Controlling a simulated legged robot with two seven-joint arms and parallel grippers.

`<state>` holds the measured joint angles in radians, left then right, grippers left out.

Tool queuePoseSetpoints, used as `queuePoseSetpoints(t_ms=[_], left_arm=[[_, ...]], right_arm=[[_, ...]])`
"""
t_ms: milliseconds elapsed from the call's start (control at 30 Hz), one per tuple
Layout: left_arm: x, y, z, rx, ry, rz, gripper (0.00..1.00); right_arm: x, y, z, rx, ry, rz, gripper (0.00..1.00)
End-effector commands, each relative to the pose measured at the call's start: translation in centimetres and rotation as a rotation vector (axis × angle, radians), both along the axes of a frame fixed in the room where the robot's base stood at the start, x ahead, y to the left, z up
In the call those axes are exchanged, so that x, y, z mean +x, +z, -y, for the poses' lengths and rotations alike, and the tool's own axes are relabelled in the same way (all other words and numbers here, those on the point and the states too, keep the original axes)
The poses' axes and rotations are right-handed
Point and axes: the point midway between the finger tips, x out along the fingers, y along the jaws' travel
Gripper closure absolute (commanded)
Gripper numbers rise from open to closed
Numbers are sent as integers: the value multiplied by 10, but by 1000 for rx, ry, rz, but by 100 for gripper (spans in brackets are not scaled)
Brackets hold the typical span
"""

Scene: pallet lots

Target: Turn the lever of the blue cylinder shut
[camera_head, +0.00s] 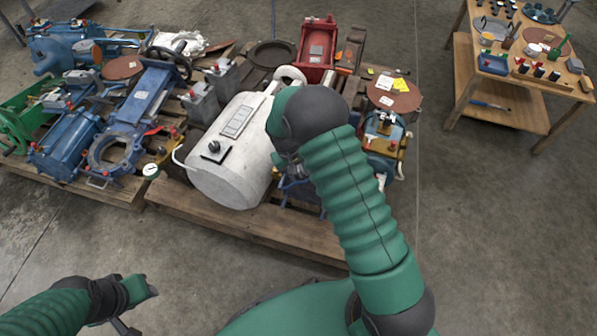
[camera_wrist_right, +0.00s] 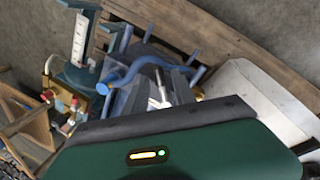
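A blue metal piece (camera_head: 298,190) sits on the front pallet, just right of the white tank and mostly hidden under my right arm. In the right wrist view the blue piece (camera_wrist_right: 130,98) shows a curved blue pipe and a thin silvery rod (camera_wrist_right: 163,88) at its middle. I cannot tell whether that rod is the lever. My right gripper (camera_head: 293,166) hangs above the blue piece; its fingers are hidden by my arm, and contact cannot be told. My left gripper (camera_head: 125,325) is low at the left, away from the pallets, partly cut off by the frame.
The white tank (camera_head: 230,150) lies close on the left. A red housing (camera_head: 317,45) stands behind. A rusty disc (camera_head: 394,94) and small fittings lie right of my arm. Blue castings (camera_head: 130,110) crowd the left pallet. A wooden workbench (camera_head: 462,75) stands far right; floor between is clear.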

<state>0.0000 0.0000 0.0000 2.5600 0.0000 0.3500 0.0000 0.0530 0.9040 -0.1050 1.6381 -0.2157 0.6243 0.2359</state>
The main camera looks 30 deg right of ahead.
Motion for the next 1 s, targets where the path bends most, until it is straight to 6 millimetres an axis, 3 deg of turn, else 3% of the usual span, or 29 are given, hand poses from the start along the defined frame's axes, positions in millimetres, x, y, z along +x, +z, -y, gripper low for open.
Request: queuePoseSetpoints(t_ms=[33,233,1000], left_arm=[[0,0,0,0,0,0,62],[0,0,0,0,0,0,62],[0,0,0,0,0,0,62]], right_arm=[[0,0,0,0,0,0,76],[0,0,0,0,0,0,100],[0,0,0,0,0,0,100]])
